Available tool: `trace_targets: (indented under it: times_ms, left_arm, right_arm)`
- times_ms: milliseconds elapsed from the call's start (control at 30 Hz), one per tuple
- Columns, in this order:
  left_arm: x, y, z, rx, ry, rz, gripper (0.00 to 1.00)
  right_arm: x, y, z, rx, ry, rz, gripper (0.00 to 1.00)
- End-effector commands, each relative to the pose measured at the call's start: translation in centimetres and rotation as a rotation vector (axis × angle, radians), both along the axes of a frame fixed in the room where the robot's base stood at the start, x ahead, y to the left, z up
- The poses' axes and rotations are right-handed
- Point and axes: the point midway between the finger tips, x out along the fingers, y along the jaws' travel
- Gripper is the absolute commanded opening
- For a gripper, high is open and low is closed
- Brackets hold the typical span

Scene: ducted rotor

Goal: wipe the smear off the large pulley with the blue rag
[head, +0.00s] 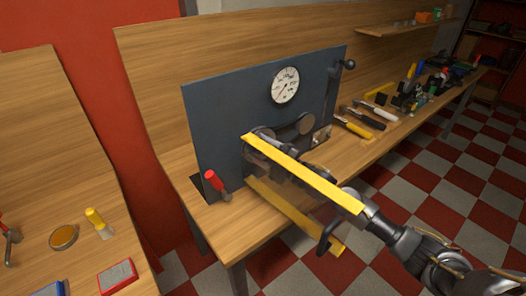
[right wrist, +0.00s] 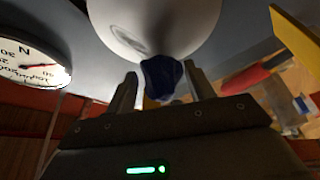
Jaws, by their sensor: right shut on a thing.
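The blue rag (right wrist: 161,76) is bunched between the two fingers of my right gripper (right wrist: 161,90), which is shut on it. Just beyond the rag in the right wrist view is a large pale round surface (right wrist: 170,18), apparently the large pulley. A faint dark smudge shows low on its left part, beside the rag. I cannot tell whether the rag touches the surface. In the head view my right arm reaches in from the lower right, and the yellow bar hides most of its gripper and the rag. My left gripper is in neither view.
A dark panel (head: 225,115) with a white dial (head: 286,85) stands on the wooden bench. A yellow bar (head: 310,180) crosses in front of the pulleys, with another below. A red-handled tool (head: 212,181) stands at left; several tools lie at right.

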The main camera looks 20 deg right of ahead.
Motion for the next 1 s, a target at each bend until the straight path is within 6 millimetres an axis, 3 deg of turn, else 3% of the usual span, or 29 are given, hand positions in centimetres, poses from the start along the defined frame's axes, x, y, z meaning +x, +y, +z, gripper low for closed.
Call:
trace_targets:
  times_ms: [633, 1000]
  left_arm:
    - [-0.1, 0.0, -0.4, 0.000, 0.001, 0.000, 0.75]
    - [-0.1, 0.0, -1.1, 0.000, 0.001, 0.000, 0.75]
  right_arm:
    - [1.0, 0.3, 0.0, 0.000, 0.000, 0.000, 0.28]
    - [1.9, -2.3, -0.1, -0.001, 0.000, -0.001, 0.28]
